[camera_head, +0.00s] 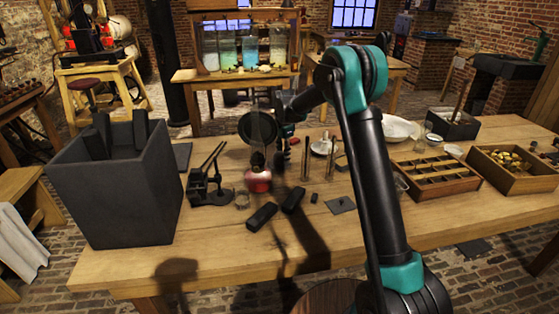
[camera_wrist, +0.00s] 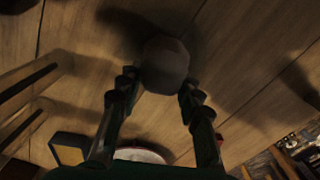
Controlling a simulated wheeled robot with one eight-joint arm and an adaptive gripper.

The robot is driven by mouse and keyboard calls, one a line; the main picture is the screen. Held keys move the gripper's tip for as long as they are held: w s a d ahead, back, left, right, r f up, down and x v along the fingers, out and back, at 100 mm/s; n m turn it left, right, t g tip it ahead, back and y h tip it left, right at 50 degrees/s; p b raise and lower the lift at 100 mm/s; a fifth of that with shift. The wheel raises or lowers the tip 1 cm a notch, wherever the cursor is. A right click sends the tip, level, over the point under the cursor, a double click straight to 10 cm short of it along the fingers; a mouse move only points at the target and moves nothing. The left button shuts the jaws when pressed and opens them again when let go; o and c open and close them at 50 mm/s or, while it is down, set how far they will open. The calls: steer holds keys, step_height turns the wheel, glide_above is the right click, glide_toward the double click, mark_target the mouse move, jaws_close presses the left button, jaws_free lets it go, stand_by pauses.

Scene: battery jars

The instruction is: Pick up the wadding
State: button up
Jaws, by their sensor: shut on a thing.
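The wadding (camera_wrist: 166,62) is a rounded, grey-brown lump in shade in the wrist view. My gripper (camera_wrist: 158,88) is shut on it, with one finger on each side at its lower edges. The table's planks show behind it, with a dark shadow to its upper left. In the head view my gripper (camera_head: 281,160) hangs over the middle of the table (camera_head: 240,262), between the oil lamp and two upright rods. The wadding cannot be made out clearly there.
The lamp with a red base (camera_head: 258,180) stands close left of my gripper, and the upright rods (camera_head: 306,158) close right. Dark blocks (camera_head: 262,216) lie in front. A big grey box (camera_head: 120,195) stands left; wooden trays (camera_head: 440,188) stand right. The front edge is clear.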

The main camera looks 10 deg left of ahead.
steer(key=shift+r, duration=0.1)
step_height(320, 180, up, 20)
stand_by(0.7)
steer(key=shift+o, duration=0.6)
steer(key=c, duration=0.3)
steer(key=shift+d, duration=0.1)
